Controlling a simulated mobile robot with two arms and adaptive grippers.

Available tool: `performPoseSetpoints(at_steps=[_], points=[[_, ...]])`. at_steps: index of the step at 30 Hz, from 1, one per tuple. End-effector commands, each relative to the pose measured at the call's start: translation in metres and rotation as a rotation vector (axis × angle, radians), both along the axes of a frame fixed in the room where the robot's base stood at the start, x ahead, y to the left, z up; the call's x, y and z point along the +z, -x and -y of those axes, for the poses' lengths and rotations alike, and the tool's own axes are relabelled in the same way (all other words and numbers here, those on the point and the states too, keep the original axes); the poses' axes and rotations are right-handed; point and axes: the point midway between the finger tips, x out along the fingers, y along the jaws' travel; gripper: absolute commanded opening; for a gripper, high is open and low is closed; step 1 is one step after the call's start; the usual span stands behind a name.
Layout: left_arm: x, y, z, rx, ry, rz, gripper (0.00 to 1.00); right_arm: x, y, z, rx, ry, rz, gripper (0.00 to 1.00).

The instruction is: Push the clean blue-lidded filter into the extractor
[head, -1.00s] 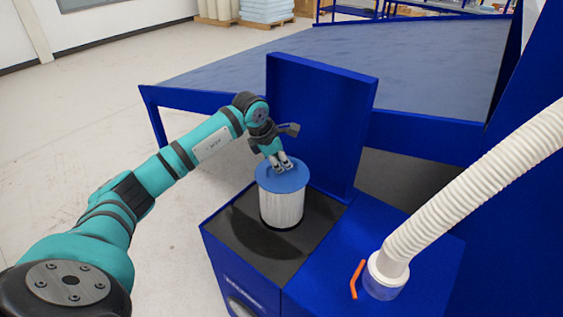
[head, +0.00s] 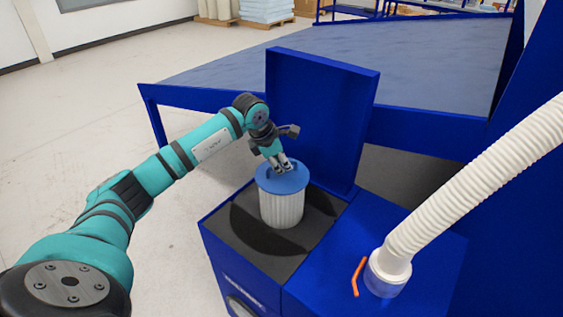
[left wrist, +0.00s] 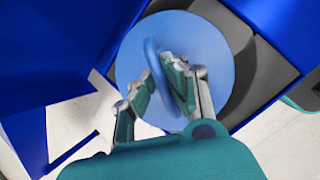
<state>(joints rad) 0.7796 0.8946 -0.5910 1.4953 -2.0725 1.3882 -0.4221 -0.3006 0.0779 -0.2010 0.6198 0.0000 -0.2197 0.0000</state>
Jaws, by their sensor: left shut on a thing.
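The filter (head: 283,206) has a white pleated body and a round blue lid (head: 270,184). It stands roughly upright over the dark top of the blue extractor (head: 240,262), with a dark round area around its base. I cannot tell whether its base is inside an opening or just above it. My left gripper (head: 283,166) is shut on the lid's handle from above. In the left wrist view, the fingers (left wrist: 165,90) are on either side of the lid's raised handle (left wrist: 152,55). The filter body is hidden there. My right gripper is not in view.
The extractor's blue cover (head: 325,115) stands open behind the filter. A white ribbed hose (head: 470,190) joins the blue top at the right, beside an orange lever (head: 358,277). Open floor (head: 60,130) lies to the left.

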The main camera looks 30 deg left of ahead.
Motion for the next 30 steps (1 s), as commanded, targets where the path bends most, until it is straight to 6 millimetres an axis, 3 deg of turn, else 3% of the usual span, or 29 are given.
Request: performPoseSetpoints(at_steps=[24, 30], points=[[-0.065, 0.000, 0.000, 0.001, 0.000, 0.003, 0.00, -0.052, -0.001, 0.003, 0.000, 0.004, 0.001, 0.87], [-0.068, -0.001, 0.000, 0.001, 0.001, 0.003, 0.00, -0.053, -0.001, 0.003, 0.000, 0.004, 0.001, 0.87]])
